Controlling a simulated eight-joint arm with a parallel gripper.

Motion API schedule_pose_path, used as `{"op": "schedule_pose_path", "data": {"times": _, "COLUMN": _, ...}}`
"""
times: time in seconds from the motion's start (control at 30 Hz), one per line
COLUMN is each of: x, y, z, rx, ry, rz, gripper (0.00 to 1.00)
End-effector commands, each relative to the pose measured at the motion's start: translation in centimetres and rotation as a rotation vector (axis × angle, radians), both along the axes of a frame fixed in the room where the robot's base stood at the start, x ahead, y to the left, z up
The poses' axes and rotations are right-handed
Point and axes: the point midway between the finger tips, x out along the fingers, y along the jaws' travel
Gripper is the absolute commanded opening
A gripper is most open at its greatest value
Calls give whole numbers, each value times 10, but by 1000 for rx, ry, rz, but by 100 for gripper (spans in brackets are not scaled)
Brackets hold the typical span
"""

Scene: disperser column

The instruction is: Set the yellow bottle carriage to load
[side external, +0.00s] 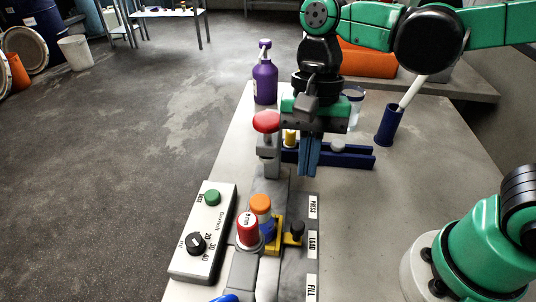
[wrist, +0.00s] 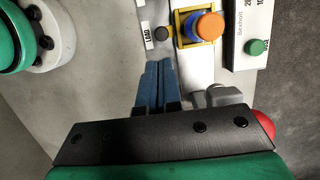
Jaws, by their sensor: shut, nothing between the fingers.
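The yellow bottle carriage (side external: 274,244) sits on the grey track and holds a blue bottle with an orange cap (side external: 261,203). It also shows at the top of the wrist view (wrist: 181,27). Its black knob (side external: 297,230) stands beside the LOAD label (side external: 312,243); the wrist view shows the knob (wrist: 161,33) level with the LOAD label (wrist: 147,38). The PRESS label (side external: 313,206) lies farther back and the FILL label (side external: 311,287) nearer. My gripper (side external: 309,174) is shut and empty, fingers pointing down, behind the carriage and apart from it.
A red-topped grey column (side external: 266,122) stands left of my gripper. A red cylinder (side external: 247,231) stands beside the carriage's front left. The control box (side external: 205,235) lies left of the track. A blue rack (side external: 346,158), purple bottle (side external: 265,75) and blue cup (side external: 388,127) stand behind.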

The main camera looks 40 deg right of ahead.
Motion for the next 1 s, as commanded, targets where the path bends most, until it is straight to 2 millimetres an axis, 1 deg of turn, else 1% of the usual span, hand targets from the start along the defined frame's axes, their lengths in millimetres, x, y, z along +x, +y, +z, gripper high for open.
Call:
{"op": "schedule_pose_path", "data": {"times": 0.1, "x": 0, "y": 0, "z": 22, "rx": 0, "ry": 0, "rz": 0, "gripper": 0}}
{"op": "schedule_pose_path", "data": {"times": 0.3, "x": 0, "y": 0, "z": 59, "rx": 0, "ry": 0, "rz": 0, "gripper": 0}}
{"op": "schedule_pose_path", "data": {"times": 0.5, "x": 0, "y": 0, "z": 85, "rx": 0, "ry": 0, "rz": 0, "gripper": 0}}
{"op": "schedule_pose_path", "data": {"times": 0.6, "x": 0, "y": 0, "z": 91, "rx": 0, "ry": -2, "rz": 1, "gripper": 0}}
{"op": "schedule_pose_path", "data": {"times": 0.67, "x": 1, "y": -2, "z": 91, "rx": 4, "ry": -21, "rz": 13, "gripper": 0}}
{"op": "schedule_pose_path", "data": {"times": 0.77, "x": 8, "y": -15, "z": 77, "rx": 17, "ry": -138, "rz": 84, "gripper": 0}}
{"op": "schedule_pose_path", "data": {"times": 0.87, "x": 20, "y": -40, "z": 52, "rx": -5, "ry": -348, "rz": 231, "gripper": 0}}
{"op": "schedule_pose_path", "data": {"times": 0.9, "x": 24, "y": -51, "z": 41, "rx": -32, "ry": -436, "rz": 299, "gripper": 0}}
{"op": "schedule_pose_path", "data": {"times": 1.0, "x": 31, "y": -76, "z": 20, "rx": -133, "ry": -624, "rz": 474, "gripper": 0}}
